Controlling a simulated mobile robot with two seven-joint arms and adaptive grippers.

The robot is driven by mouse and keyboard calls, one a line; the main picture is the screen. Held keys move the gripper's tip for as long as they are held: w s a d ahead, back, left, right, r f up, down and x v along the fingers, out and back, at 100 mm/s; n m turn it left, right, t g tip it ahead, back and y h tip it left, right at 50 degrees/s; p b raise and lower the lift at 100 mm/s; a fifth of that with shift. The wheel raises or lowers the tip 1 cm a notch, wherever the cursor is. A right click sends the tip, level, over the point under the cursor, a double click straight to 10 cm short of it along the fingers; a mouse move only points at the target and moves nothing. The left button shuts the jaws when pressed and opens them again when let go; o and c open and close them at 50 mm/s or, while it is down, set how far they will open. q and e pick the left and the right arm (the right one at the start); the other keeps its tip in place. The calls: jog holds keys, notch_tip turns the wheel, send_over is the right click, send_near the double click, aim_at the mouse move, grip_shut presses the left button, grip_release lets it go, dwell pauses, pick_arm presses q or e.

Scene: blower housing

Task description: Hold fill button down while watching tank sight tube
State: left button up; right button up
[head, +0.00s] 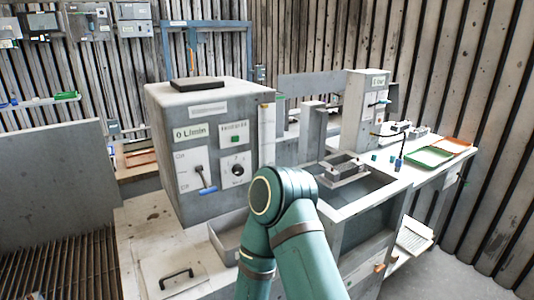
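A grey control box (168,130) stands left of centre. Its front has a "0 L/min" label (190,133), a small green button (236,139) under an unreadable label, a blue-handled lever (208,190) beside On/Off markings, and a round black knob (237,171). I cannot tell which control is the fill button. A pale upright strip (267,135) stands right of the box; I cannot tell if it is the sight tube. An open grey tank (375,188) is right of centre. My teal arm bends in front of the box and tank. Neither gripper shows.
A second upright grey box (362,105) with small green controls stands behind the tank. Orange (455,146) and green (429,157) trays lie on the right bench. Open floor (440,275) shows lower right.

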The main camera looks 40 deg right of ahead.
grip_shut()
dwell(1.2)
